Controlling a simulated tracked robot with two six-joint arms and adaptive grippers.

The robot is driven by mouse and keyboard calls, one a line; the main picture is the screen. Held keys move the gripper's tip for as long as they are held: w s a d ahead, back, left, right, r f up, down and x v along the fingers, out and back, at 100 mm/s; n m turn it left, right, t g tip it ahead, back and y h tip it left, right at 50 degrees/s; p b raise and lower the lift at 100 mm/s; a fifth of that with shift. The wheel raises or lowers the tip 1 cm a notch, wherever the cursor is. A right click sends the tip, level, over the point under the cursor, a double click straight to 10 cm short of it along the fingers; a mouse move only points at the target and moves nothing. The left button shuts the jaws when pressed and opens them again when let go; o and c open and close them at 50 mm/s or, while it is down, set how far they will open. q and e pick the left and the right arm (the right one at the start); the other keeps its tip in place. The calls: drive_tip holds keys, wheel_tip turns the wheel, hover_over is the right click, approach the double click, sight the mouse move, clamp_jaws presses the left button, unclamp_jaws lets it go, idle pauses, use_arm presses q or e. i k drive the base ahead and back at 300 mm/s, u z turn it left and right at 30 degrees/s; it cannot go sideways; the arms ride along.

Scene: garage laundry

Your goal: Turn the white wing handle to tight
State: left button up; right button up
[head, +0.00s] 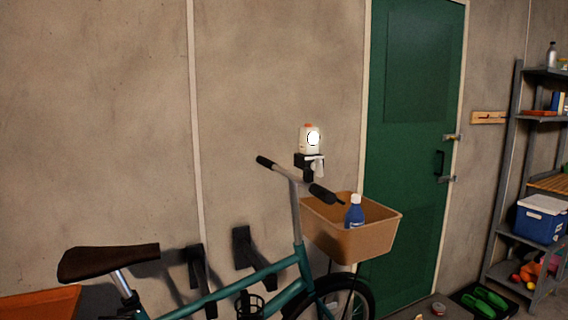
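The white wing handle (319,166) is small and pale. It sits on the right side of a black clamp (303,163) at the bicycle's handlebar and appears to point down; its exact angle is too small to tell. A white lamp (309,140) with an orange top and a bright round face stands on the clamp. The teal bicycle (240,283) stands with its handlebar turned toward the right. Neither of my grippers shows in the head view.
A tan basket (350,243) with a blue bottle (354,214) hangs just right of and below the handlebar. Black brackets (243,246) are by the wall behind the bicycle. A green door (410,150) and a grey shelf (510,170) are at the right.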

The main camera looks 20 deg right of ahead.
sight(317, 166)
drive_tip(key=z, duration=0.2)
drive_tip(key=i, duration=0.95)
drive_tip(key=z, duration=0.7)
